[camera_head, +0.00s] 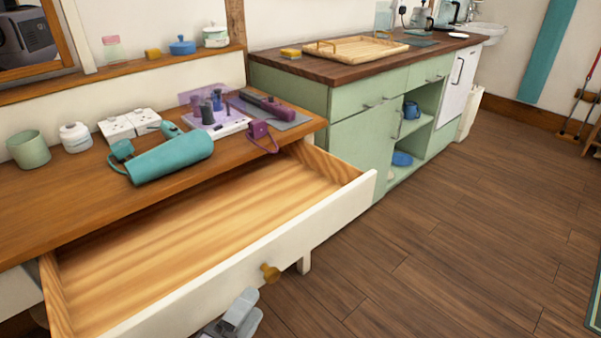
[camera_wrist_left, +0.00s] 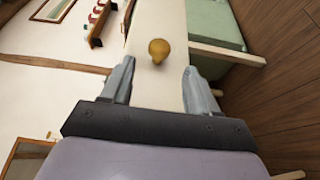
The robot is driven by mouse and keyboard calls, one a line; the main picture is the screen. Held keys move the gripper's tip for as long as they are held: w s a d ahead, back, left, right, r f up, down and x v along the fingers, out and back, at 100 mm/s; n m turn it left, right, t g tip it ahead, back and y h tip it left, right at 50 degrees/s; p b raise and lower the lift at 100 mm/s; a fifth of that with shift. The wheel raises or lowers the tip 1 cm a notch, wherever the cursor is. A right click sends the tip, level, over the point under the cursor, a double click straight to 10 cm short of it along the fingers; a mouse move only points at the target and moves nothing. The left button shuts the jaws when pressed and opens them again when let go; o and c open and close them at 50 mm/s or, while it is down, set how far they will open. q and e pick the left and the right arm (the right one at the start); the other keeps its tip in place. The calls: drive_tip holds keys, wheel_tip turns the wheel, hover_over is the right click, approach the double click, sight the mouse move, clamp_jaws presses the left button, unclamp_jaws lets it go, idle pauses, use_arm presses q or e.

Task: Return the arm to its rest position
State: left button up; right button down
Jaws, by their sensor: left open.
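My left gripper (camera_head: 236,318) is at the bottom of the head view, just below and in front of the drawer's brass knob (camera_head: 270,272). In the left wrist view my left gripper (camera_wrist_left: 158,82) is open, and the knob (camera_wrist_left: 159,50) shows between its fingertips, apart from both fingers. The drawer (camera_head: 190,240) is pulled out from the wooden dresser and looks empty inside. My right gripper is not in view.
The dresser top (camera_head: 60,205) holds a teal hair dryer (camera_head: 170,158), a green cup (camera_head: 28,149), a white jar (camera_head: 75,137) and other items. A green cabinet (camera_head: 345,130) stands beyond it. The wooden floor (camera_head: 450,240) at right is clear.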

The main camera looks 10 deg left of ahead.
use_arm(q)
drive_tip(key=s+a+f+m+g+y, duration=0.1)
drive_tip(key=s+a+f+m+g, duration=0.1)
drive_tip(key=s+f+m+g, duration=0.5)
drive_tip(key=s+a+f+m+y, duration=0.15)
drive_tip(key=f+m, duration=0.25)
drive_tip(key=m, duration=0.6)
wheel_tip(320, 180, up, 15)
drive_tip(key=a+p, duration=0.1)
drive_tip(key=p, duration=1.7)
drive_tip(key=shift+s+a+r, duration=0.2)
drive_tip(key=shift+s+a, duration=0.05)
drive_tip(key=shift+a, duration=0.1)
